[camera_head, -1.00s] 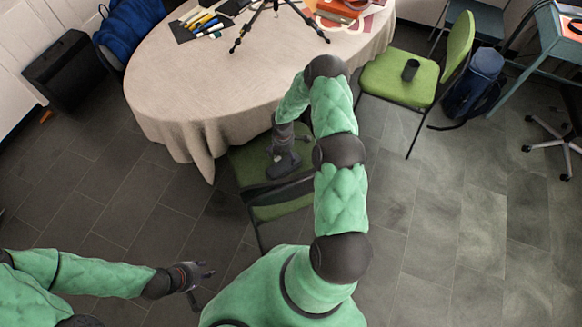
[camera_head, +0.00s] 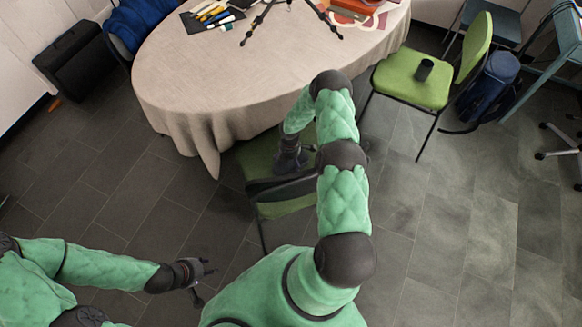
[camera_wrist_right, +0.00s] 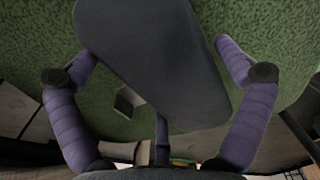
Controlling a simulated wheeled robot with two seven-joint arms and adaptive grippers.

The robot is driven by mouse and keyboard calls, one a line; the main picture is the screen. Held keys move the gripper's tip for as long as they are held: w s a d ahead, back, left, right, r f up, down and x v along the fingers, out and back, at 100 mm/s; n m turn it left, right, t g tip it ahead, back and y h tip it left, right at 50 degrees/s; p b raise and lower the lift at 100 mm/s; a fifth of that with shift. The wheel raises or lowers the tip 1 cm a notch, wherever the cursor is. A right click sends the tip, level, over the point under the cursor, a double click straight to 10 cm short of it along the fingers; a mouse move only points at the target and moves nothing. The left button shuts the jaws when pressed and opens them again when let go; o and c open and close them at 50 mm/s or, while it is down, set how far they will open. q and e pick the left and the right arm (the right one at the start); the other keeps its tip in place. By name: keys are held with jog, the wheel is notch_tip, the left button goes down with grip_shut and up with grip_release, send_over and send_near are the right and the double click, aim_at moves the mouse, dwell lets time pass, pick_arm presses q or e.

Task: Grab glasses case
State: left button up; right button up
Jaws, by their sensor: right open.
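A dark grey, smooth, rounded slab, which looks like the glasses case (camera_wrist_right: 150,60), lies over a green seat in the right wrist view. My right gripper (camera_wrist_right: 150,52) is open, with one purple finger on each side of the case; I cannot tell whether they touch it. In the head view my right gripper (camera_head: 290,157) reaches down over the near green chair (camera_head: 258,165), and the case cannot be made out there. My left gripper (camera_head: 198,278) looks open and empty, low over the floor at the lower left.
The round table (camera_head: 200,75) with a beige cloth overhangs the near chair. A tripod (camera_head: 265,15) and pens (camera_head: 212,12) are on it. Another green chair (camera_head: 410,82) holds a dark cup (camera_head: 425,70). A small grey square (camera_wrist_right: 128,101) shows beside the case.

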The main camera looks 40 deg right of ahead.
jog(key=c, duration=1)
jog(key=shift+c, duration=0.2)
